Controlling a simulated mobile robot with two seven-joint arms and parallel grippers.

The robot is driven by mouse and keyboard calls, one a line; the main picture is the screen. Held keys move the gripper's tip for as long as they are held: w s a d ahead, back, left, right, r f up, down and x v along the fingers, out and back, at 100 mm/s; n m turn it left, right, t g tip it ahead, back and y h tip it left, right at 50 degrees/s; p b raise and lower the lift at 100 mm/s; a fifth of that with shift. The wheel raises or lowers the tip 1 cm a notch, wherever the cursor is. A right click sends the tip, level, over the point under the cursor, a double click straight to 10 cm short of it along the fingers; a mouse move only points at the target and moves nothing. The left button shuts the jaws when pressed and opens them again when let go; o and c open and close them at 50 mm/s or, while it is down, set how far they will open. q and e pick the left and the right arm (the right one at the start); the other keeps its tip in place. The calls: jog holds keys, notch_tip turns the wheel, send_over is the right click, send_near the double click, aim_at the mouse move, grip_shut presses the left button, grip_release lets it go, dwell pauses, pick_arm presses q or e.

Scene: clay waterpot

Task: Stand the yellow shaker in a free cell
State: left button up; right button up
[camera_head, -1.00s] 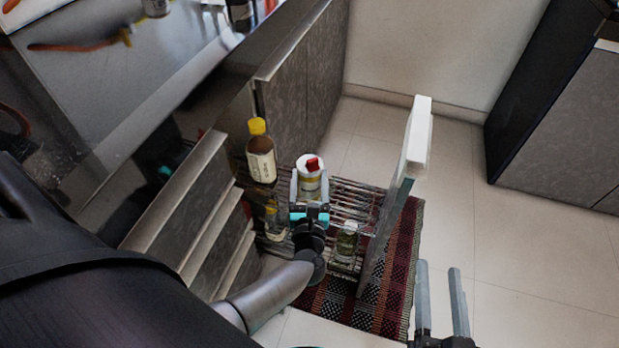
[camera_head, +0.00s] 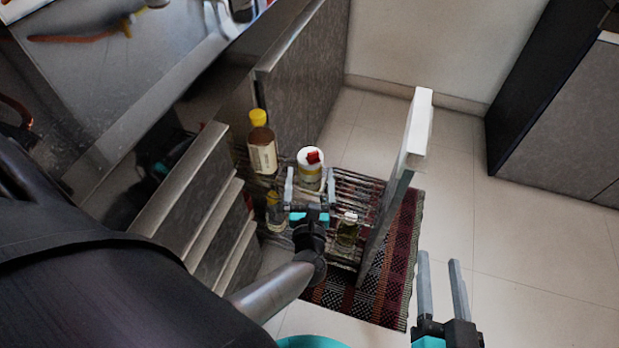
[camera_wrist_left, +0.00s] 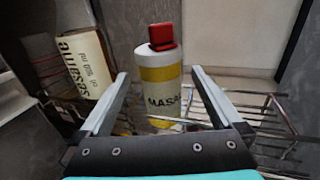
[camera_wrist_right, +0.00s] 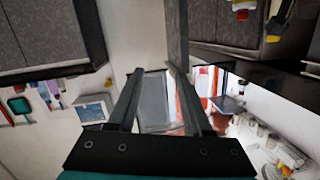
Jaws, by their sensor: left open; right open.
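The yellow shaker (camera_head: 311,170), a white and yellow cylinder with a red cap, stands upright in the wire rack (camera_head: 355,187) of the pulled-out drawer. In the left wrist view the shaker (camera_wrist_left: 159,85) shows its yellow bands and dark lettering beyond my fingers. My left gripper (camera_head: 309,187) is open, just on the near side of the shaker, with its fingertips apart and not closed on it. My right gripper (camera_head: 441,275) is open and empty, over the floor to the right of the drawer. The rack's cell dividers are partly hidden by my left arm.
A yellow-capped bottle (camera_head: 261,145) stands left of the shaker, and a smaller bottle (camera_head: 275,212) is nearer. A glass jar (camera_head: 347,230) stands right of my left gripper. The drawer's front panel (camera_head: 402,170) rises on the right. A patterned rug (camera_head: 392,270) lies below.

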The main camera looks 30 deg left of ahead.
pick_arm(q)
jog(key=p+v, duration=0.2)
jog(key=v, duration=1.1)
pick_arm(e)
jog(key=d+f+g+h, duration=0.1)
jog(key=g, duration=0.1)
jog(key=d+f+g+h, duration=0.1)
jog(key=d+g, duration=0.1)
jog(key=shift+w+d+f+n, duration=0.15)
jog(key=shift+n, duration=0.15)
pick_arm(q)
jog(key=shift+d, duration=0.15)
